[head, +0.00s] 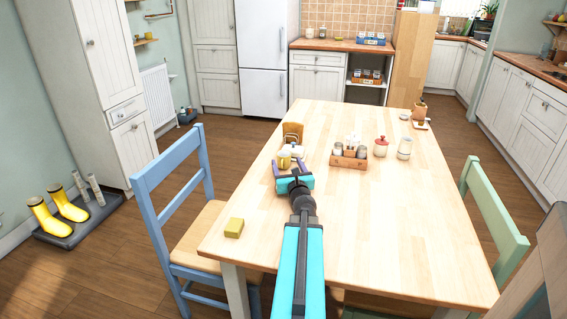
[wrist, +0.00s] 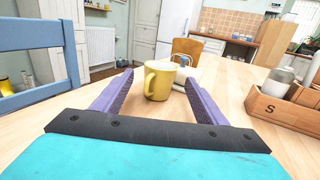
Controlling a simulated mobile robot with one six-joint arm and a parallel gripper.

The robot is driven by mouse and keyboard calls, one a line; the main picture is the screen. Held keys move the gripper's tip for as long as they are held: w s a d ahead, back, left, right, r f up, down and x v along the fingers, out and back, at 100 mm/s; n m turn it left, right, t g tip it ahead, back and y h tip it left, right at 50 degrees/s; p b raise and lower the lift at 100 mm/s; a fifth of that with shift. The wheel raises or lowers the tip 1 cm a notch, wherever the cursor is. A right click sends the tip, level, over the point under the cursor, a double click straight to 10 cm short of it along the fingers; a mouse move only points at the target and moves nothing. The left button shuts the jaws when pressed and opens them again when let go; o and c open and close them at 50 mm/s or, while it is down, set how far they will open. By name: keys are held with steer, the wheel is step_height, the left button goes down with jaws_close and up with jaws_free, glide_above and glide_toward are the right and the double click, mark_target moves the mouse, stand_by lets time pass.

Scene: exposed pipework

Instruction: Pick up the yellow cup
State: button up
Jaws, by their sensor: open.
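The yellow cup (wrist: 160,80) stands upright on the wooden table, its handle toward me and a little left in the wrist view. In the head view the cup (head: 284,160) shows just beyond my gripper (head: 291,167). In the wrist view my gripper (wrist: 158,95) is open, with one purple finger on each side of the cup.
A wooden caddy (head: 348,161) with shakers stands to the right on the table (head: 400,220). A yellow block (head: 234,228) lies near the left edge. A blue chair (head: 185,210) is at the left.

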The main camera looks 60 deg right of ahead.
mark_target(286, 160)
steer(key=shift+w, duration=0.1)
steer(key=shift+x, duration=2.5)
steer(key=shift+c, duration=0.3)
steer(key=c, duration=1.1)
